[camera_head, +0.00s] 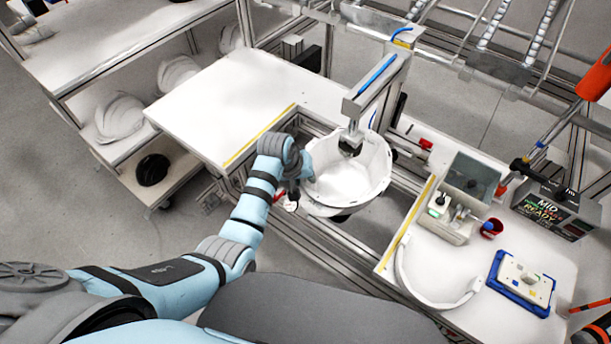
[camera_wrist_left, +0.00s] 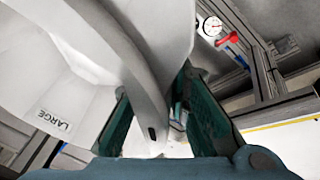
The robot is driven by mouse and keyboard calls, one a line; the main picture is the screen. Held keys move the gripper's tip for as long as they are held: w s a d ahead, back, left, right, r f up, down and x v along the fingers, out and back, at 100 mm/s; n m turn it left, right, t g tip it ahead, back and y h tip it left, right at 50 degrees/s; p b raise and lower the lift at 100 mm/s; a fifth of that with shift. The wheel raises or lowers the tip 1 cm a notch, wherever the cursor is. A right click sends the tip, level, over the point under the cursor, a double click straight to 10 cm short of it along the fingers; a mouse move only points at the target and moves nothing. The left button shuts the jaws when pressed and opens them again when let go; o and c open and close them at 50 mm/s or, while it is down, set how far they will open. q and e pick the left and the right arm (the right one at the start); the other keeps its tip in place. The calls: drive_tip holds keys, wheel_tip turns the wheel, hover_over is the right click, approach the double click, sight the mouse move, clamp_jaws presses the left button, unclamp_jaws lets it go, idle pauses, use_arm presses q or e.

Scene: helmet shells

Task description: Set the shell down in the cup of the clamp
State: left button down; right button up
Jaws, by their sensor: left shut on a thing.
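The white helmet shell (camera_head: 350,188) is open side up, like a bowl, in the gap between the two white worktops. In the left wrist view the shell (camera_wrist_left: 60,75) shows a "LARGE" label. My left gripper (camera_head: 299,180) is shut on the shell's left rim; in the wrist view the rim passes between its green fingers (camera_wrist_left: 155,88). The clamp's upright arm (camera_head: 380,82) stands behind, and its dark pad (camera_head: 350,146) hangs over or inside the shell. A dark part, perhaps the cup, shows under the shell; whether they touch is hidden.
The left worktop (camera_head: 222,105) is bare. The right worktop holds a grey bin (camera_head: 450,208), a red cup (camera_head: 492,228), a white curved band (camera_head: 422,300) and a blue-edged tray (camera_head: 497,283). More shells (camera_head: 120,117) lie on the left shelves. A gauge (camera_wrist_left: 212,26) shows in the wrist view.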

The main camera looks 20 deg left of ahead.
use_arm(q)
drive_tip(key=c, duration=1.5)
unclamp_jaws()
drive_tip(key=shift+o, duration=0.2)
drive_tip(key=v, duration=1.2)
